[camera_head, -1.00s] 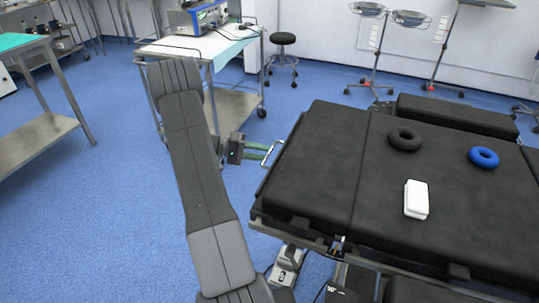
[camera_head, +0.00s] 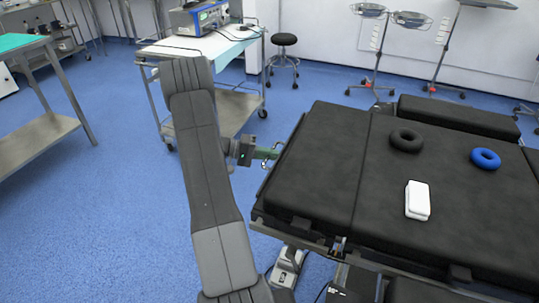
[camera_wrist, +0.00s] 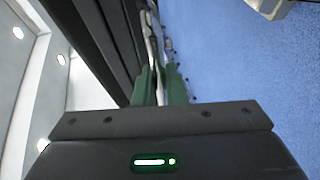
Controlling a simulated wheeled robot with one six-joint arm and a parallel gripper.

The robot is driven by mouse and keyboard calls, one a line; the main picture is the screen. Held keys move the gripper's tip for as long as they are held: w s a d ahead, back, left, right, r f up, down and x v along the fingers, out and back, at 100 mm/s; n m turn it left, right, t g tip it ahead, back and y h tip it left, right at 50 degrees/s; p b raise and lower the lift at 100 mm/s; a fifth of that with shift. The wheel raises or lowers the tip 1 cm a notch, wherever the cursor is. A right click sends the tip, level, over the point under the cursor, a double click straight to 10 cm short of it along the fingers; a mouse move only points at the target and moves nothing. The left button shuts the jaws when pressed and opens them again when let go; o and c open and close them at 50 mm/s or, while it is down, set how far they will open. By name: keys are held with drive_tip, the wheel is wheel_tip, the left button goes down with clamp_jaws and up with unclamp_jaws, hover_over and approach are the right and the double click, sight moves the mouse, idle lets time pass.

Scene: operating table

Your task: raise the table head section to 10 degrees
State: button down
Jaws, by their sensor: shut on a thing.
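The operating table's black padded head section (camera_head: 314,165) is at the left end of the table in the head view. It looks about level with the neighbouring section; its exact angle cannot be told. A thin metal handle (camera_head: 265,166) sticks out from its left edge. My gripper (camera_head: 269,154) is at this handle, with its green fingers shut on it. In the wrist view, my gripper (camera_wrist: 161,85) has the pale handle bar (camera_wrist: 153,40) between its green fingers, beside the dark underside or edge of the section. Part of the handle is hidden by the fingers.
On the table lie a black ring (camera_head: 406,140), a blue ring (camera_head: 485,159) and a white box (camera_head: 417,200). A steel trolley (camera_head: 235,110) with a device stands behind my arm. A stool (camera_head: 284,58) stands at the back.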

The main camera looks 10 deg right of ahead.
drive_tip(key=shift+m+t+y, duration=0.3)
drive_tip(key=shift+y, duration=0.5)
drive_tip(key=r, duration=0.4)
drive_tip(key=shift+w+a+r, duration=0.2)
drive_tip(key=c, duration=1.5)
unclamp_jaws()
drive_tip(key=v, duration=1.3)
drive_tip(key=shift+a+p, duration=0.35)
drive_tip(key=shift+a, duration=0.05)
drive_tip(key=shift+r, duration=0.1)
